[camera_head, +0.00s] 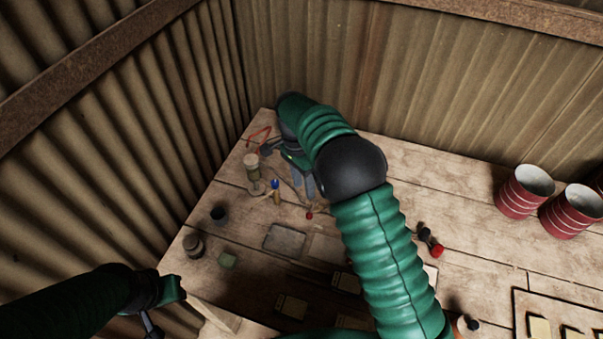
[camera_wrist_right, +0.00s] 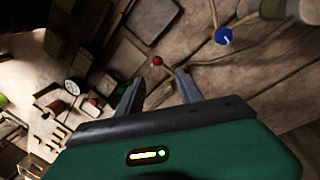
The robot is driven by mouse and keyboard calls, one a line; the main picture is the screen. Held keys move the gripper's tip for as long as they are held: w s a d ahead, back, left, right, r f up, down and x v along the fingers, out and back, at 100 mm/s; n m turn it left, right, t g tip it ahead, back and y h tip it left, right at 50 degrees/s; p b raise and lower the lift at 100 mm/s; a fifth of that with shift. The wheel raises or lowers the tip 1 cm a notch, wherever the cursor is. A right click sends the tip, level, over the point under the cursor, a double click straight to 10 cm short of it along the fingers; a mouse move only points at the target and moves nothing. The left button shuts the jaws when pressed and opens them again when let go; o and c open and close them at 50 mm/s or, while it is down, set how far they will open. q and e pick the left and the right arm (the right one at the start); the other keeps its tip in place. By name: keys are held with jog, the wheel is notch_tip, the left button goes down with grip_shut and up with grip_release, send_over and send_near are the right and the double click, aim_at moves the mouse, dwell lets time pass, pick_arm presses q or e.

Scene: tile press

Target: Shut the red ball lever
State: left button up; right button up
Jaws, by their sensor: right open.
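The red ball (camera_head: 309,215) of the lever is small and sits low over the table, just in front of my right gripper (camera_head: 304,187) in the head view. In the right wrist view the red ball (camera_wrist_right: 157,61) lies just beyond the fingertips, roughly in line with the gap between them. My right gripper (camera_wrist_right: 159,82) is open and nothing shows between its fingers. The lever's rod is hard to make out, and I cannot tell its angle. My left gripper (camera_head: 164,308) is at the lower left, far from the lever; its jaws are unclear.
A blue ball (camera_head: 275,184), also in the wrist view (camera_wrist_right: 223,36), stands near the red one. Red striped buckets (camera_head: 520,196) stand right. Corrugated walls close the back and left.

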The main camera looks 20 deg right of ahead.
jog(key=r, duration=0.2)
jog(key=w+r, duration=0.1)
jog(key=r, duration=0.2)
jog(key=shift+a+r, duration=0.15)
jog(key=shift+r, duration=0.1)
